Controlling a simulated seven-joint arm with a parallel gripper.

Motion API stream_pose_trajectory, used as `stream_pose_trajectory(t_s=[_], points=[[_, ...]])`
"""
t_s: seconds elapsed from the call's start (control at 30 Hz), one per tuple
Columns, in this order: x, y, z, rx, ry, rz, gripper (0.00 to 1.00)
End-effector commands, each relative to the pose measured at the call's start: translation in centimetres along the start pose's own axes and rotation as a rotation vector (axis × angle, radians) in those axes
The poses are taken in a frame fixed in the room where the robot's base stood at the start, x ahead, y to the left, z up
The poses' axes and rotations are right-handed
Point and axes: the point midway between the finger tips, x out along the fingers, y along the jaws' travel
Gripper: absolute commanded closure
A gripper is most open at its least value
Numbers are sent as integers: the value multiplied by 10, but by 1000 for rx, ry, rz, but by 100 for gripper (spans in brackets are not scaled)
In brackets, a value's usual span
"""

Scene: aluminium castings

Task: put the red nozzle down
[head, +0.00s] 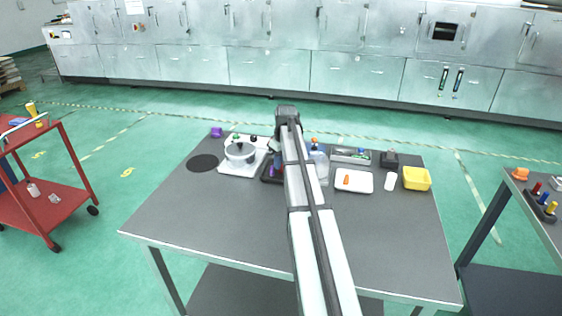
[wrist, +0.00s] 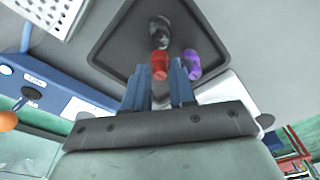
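In the wrist view, my gripper (wrist: 161,66) has its two blue fingers a short way apart. The red nozzle (wrist: 160,65) sits between the fingertips and fills the gap, so the fingers look shut on it. It is over the dark tray (wrist: 118,52); whether its end touches the tray floor I cannot tell. A purple piece (wrist: 191,63) lies just right of the right fingertip, and a black-and-grey piece (wrist: 159,31) lies beyond the nozzle. In the head view, the dark tray (head: 267,175) shows partly beside my arm, which hides the nozzle and fingers.
A white plate with a pot (head: 240,153) stands left of the tray. A white tray with an orange piece (head: 354,188), a yellow bin (head: 417,178) and a grey box (head: 350,155) stand to the right. The table's front (head: 220,225) is clear. A blue device (wrist: 50,75) is close by in the wrist view.

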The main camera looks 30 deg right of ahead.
Motion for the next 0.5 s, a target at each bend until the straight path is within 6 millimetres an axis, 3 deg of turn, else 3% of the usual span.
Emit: stream_pose_trajectory(t_s=[0.3, 0.5], points=[[-2, 0, 0, 0, 0, 0, 73], [-23, 0, -1, 0, 2, 1, 73]])
